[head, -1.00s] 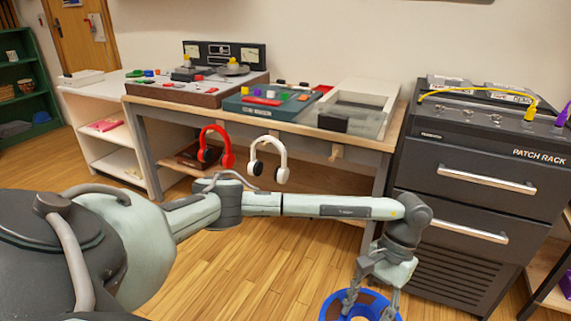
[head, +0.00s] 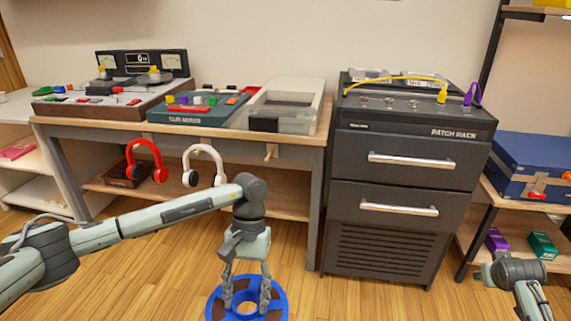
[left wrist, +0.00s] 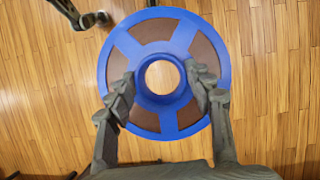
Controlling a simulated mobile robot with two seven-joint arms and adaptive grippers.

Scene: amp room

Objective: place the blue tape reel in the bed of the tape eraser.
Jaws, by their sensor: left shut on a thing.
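The blue tape reel (head: 214,309) has a blue rim and spokes, brown tape and a round centre hole. My left gripper (head: 246,291) points down and is shut on it, low in front of the desk, above the floor. In the left wrist view the reel (left wrist: 160,103) faces the camera, with the fingers (left wrist: 162,88) on either side of its hub. A pale box with a recess and a clear front part (head: 300,92) stands on the desk; it may be the tape eraser, but no label is readable. My right gripper is not clearly visible.
The desk (head: 225,135) holds a reel machine (head: 105,105) and a teal mixer (head: 190,116). Red headphones (head: 147,146) and white headphones (head: 220,156) hang at its front. The patch rack (head: 390,220) stands right of the desk. A blue case (head: 530,160) sits on a shelf further right.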

